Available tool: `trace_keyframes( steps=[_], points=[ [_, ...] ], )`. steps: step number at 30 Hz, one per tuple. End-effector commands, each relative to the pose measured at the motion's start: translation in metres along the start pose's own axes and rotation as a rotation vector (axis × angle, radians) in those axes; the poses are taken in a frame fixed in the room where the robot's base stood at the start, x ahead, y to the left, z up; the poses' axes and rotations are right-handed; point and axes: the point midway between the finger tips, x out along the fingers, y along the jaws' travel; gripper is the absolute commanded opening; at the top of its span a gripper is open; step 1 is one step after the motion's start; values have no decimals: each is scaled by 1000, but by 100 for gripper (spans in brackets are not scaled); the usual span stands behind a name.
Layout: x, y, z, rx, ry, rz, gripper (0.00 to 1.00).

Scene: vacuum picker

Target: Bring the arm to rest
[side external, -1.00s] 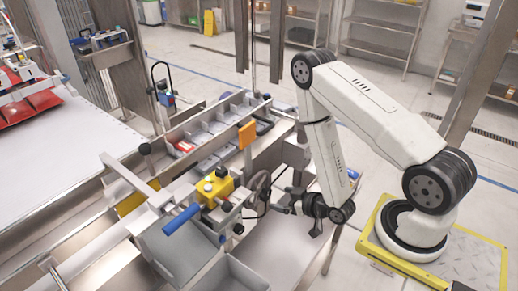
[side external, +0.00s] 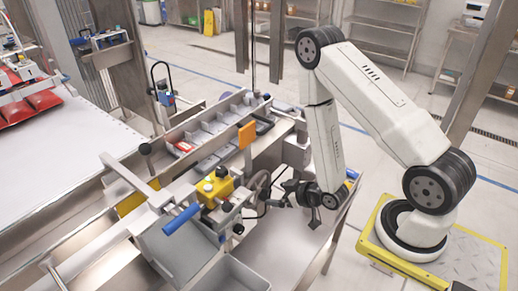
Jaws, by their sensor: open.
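My gripper (side external: 302,207) is at the lower middle of the side external view, at the end of my white arm. It hangs over the bare steel surface, to the right of the yellow control box (side external: 215,186) and apart from it. It is small and dark here, and I see nothing held between its fingers. The upper part of my arm is bent, with the elbow high at the top middle and the wrist low.
A row of grey compartments (side external: 218,122) with a red item runs behind the control box. An orange block (side external: 246,135) stands to the left of my forearm. A blue-handled bar (side external: 182,219) and a grey bin (side external: 237,275) are at lower left. The steel surface (side external: 295,243) below my gripper is clear.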

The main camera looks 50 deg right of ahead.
Motion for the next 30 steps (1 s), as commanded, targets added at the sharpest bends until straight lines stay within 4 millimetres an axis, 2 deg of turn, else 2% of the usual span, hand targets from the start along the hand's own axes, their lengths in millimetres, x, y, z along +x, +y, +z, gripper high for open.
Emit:
trace_keyframes(
  steps=[7,14,23,30],
  points=[
    [5,-1,-25,-27,-135,-9,99],
    [0,-3,-45,-33,-265,-5,99],
    [-22,-10,-71,-22,-431,2,99],
    [-49,-20,-91,2,-561,5,99]
  ],
)
